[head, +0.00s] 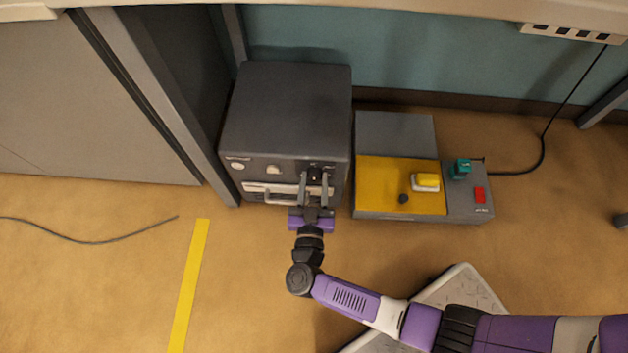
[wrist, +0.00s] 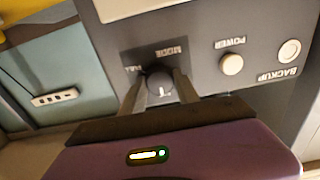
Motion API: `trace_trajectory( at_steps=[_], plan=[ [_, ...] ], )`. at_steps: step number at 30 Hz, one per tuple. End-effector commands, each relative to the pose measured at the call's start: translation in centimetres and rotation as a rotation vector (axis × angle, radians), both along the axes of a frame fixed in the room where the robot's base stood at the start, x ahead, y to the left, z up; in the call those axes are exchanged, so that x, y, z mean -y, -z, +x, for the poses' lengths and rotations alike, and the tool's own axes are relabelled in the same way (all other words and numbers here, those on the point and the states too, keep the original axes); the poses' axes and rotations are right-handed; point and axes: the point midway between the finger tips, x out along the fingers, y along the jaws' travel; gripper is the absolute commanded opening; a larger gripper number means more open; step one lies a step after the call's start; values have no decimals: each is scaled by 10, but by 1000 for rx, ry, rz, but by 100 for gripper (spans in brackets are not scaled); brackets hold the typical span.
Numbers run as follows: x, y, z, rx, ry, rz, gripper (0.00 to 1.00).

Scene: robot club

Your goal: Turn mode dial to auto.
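The mode dial (wrist: 159,80) is a round dark knob on the front of a dark grey cabinet (head: 287,110). The wrist view shows the panel upside down, with the word MODE above the dial. A small white mark on the knob points toward the bottom of the picture. A partly hidden label sits at its upper left; I cannot read it fully. My gripper (head: 314,180) is at the cabinet front, its two fingers on either side of the dial. They look open around the knob, with small gaps; contact is not clear. Any other dial labels are hidden.
A power button (wrist: 231,64) and a backup button (wrist: 290,50) sit beside the dial. A cabinet handle (head: 270,188) is below the controls. Right of the cabinet is a low unit with a yellow panel (head: 385,180).

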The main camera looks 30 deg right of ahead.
Motion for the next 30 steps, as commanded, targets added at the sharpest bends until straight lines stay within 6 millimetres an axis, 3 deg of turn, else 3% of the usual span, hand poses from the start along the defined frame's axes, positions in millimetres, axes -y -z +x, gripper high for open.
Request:
trace_trajectory(
  at_steps=[14, 30],
  plan=[
    [1, -1, 0, 58, 2, 80, 0],
    [0, 1, 0, 336, 2, 464, 0]
  ],
)
